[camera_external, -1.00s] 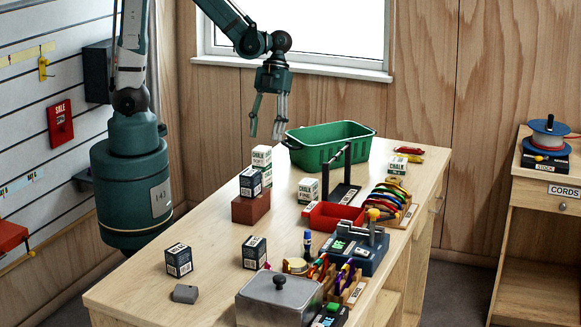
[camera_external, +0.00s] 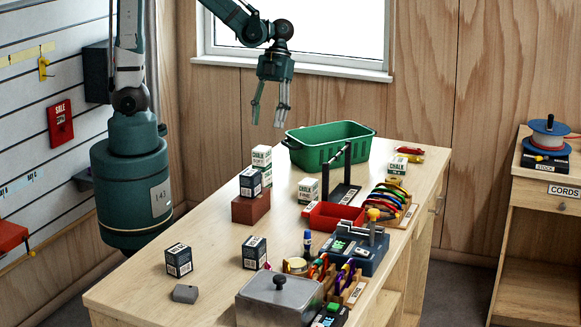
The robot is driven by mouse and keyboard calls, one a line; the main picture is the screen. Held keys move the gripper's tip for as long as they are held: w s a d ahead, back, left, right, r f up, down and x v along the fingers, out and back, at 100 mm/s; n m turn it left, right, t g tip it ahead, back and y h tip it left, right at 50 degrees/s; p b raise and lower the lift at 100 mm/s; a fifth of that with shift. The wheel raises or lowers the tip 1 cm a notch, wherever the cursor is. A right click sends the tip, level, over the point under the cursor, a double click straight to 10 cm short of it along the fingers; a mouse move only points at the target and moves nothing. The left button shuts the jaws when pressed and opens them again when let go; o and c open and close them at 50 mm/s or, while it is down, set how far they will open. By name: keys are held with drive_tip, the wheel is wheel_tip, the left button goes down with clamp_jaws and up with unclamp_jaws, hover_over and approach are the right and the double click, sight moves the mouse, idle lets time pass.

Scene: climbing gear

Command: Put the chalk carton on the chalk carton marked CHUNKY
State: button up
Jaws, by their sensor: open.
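A white and green chalk carton (camera_external: 262,157) stands at the left rear of the bench, behind a dark box; its lower part is partly hidden and may be a second carton stacked beneath. Another white and green chalk carton (camera_external: 308,190) stands upright at mid-bench, its lower word seeming to read FINE. A further white and green carton (camera_external: 397,166) is at the rear right, beyond the black stand. I cannot read CHUNKY on any of them. My gripper (camera_external: 269,116) is open and empty, pointing down, well above the rear of the bench.
A green tub (camera_external: 328,150) is at the back. A dark box (camera_external: 250,182) sits on a red-brown block (camera_external: 251,209). Dark boxes (camera_external: 179,260) (camera_external: 254,252), a grey block (camera_external: 186,293) and a lidded metal box (camera_external: 280,299) are nearer. A red tray (camera_external: 335,217) lies mid-bench.

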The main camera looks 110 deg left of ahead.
drive_tip(key=shift+r, duration=0.1)
drive_tip(key=s+d+r+n+t+y, duration=0.4)
drive_tip(key=d+r+n+t, duration=0.3)
drive_tip(key=d+r+n, duration=0.4)
drive_tip(key=shift+d+r+n, duration=0.2)
drive_tip(key=shift+d+n, duration=1.85)
drive_tip(key=shift+n, duration=1.45)
drive_tip(key=shift+s, duration=0.1)
